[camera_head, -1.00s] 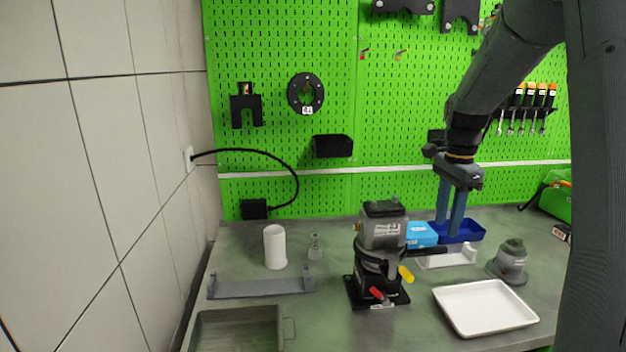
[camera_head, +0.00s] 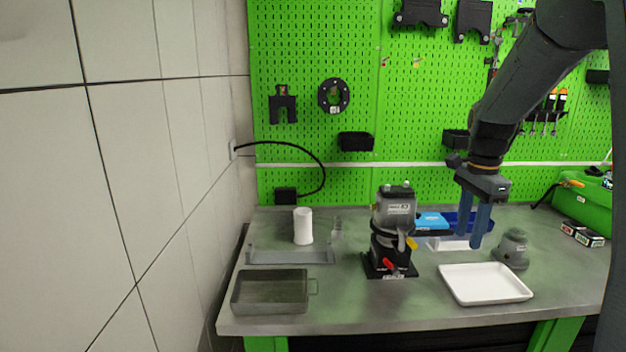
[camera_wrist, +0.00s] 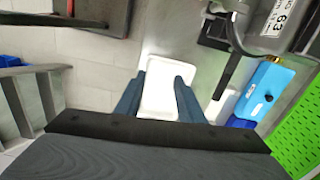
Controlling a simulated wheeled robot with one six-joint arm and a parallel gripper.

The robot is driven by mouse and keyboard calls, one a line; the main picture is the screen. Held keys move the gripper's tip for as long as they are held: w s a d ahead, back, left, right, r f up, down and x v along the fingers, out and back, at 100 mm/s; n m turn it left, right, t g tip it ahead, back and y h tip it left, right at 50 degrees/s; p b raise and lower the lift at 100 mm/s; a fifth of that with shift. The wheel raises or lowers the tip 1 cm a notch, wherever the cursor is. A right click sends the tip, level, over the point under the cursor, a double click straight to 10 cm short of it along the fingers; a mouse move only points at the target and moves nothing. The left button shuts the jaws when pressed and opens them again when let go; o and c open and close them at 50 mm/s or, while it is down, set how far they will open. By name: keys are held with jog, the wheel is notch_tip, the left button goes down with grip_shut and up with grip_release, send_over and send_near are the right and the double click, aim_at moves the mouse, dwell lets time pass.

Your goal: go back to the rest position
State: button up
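My gripper (camera_head: 474,222) hangs from the arm on the right, pointing down above the bench, with its two blue fingers apart and nothing between them. In the wrist view the fingers (camera_wrist: 157,92) are also spread, with the white tray (camera_wrist: 160,88) seen beyond the gap. The grey pump (camera_head: 396,222) stands upright on its black base, left of my gripper and apart from it. The white tray (camera_head: 487,284) lies on the bench below and in front of my gripper.
A green pegboard (camera_head: 340,60) stands behind. A tiled wall (camera_head: 150,150) is at left.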

jog(key=s+a+f+n, duration=0.6)
jog(key=s+a+n, duration=0.2)
jog(key=s, duration=0.1)
jog(key=s+a+f+n+t+b, duration=0.1)
jog(key=s+a+f+n, duration=0.4)
jog(key=s+a+n, duration=0.3)
jog(key=shift+s+a+f+n, duration=0.35)
jog(key=shift+s+n, duration=0.05)
jog(key=shift+s, duration=0.8)
